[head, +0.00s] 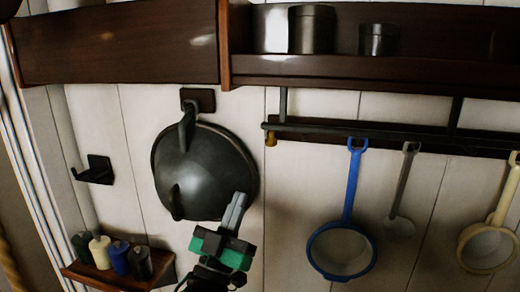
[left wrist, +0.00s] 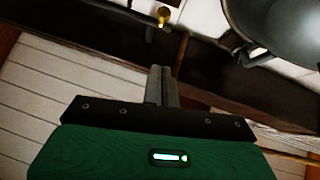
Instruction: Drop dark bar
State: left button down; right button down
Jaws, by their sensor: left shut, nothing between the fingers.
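A long dark bar (head: 400,139) runs along the planked wall under the shelf, held by dark brackets. No loose dark bar shows, and I cannot tell whether this one is the task's bar. My left gripper (head: 238,200) points up in front of the lower right edge of a dark hanging pan. Its grey fingers are shut together with nothing between them. They also show in the left wrist view (left wrist: 161,78), in front of a dark wooden band. My right gripper is in neither view.
The dark pan (head: 205,165) hangs from a wall hook, left of a blue-rimmed strainer (head: 348,195), a grey ladle (head: 403,200) and a cream strainer (head: 490,225). A small shelf (head: 100,280) holds several little jars. Tins stand on the upper shelf (head: 400,75).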

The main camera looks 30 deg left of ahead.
aim_at(268, 139)
pick_arm(q)
jog(key=x, duration=0.4)
jog(key=w+f+b+x, duration=0.1)
jog(key=x, duration=0.3)
jog(key=w+f+x, duration=0.1)
jog(key=x, duration=0.3)
jog(key=shift+w+r+b, duration=0.15)
jog(key=shift+w+b, duration=0.05)
jog(key=shift+b, duration=0.15)
dwell(0.4)
